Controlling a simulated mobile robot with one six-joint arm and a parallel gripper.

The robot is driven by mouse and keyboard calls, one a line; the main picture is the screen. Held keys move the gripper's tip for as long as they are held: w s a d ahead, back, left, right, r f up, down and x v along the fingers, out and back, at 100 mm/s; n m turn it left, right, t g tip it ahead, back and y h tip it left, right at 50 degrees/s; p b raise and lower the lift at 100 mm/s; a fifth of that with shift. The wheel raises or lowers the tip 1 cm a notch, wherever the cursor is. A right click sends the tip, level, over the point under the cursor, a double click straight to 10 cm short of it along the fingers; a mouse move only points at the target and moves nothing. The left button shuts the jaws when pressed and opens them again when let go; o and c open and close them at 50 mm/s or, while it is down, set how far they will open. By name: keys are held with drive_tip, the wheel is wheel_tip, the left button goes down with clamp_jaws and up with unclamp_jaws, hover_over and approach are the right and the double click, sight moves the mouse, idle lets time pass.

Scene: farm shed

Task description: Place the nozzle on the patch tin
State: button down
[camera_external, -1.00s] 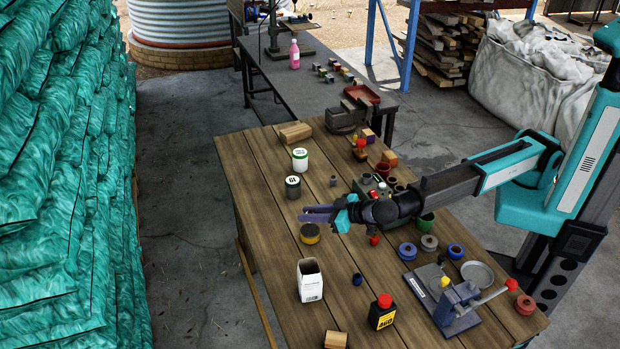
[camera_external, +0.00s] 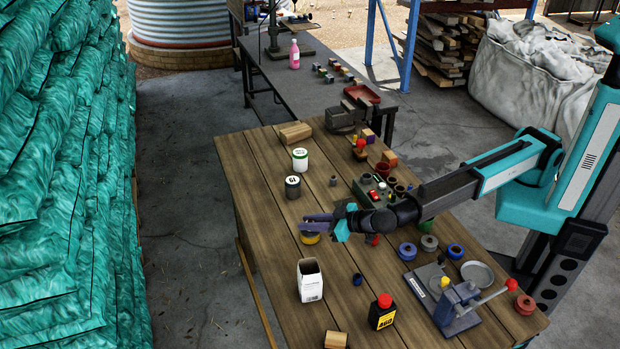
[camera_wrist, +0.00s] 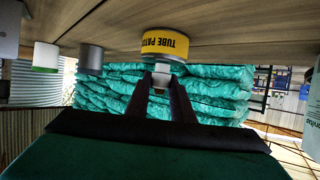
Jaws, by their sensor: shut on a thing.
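The patch tin (camera_external: 310,238) is a short yellow and dark tin on the wooden table, left of the middle. In the wrist view, which shows the scene upside down, the patch tin (camera_wrist: 165,43) has a yellow "TUBE PATCH" label and a pale end facing my fingers. My gripper (camera_external: 318,222) is level, directly over the tin, and hides part of its top. In the wrist view my gripper (camera_wrist: 161,84) is shut on the nozzle (camera_wrist: 161,76), a small pale piece close to the tin's top. I cannot tell whether they touch.
A dark grey tin (camera_external: 292,187) and a white green-lidded jar (camera_external: 300,159) stand behind the patch tin. A white box (camera_external: 310,280) stands in front, with a black red-capped bottle (camera_external: 382,311) to its right.

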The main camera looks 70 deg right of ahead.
drive_tip(key=shift+f, duration=0.15)
drive_tip(key=c, duration=1.5)
unclamp_jaws()
drive_tip(key=shift+c, duration=0.2)
drive_tip(key=shift+r, duration=0.2)
drive_tip(key=shift+s, duration=0.35)
drive_tip(key=b+v, duration=0.3)
drive_tip(key=v, duration=0.8)
drive_tip(key=shift+s+r, duration=0.15)
drive_tip(key=shift+r, duration=0.1)
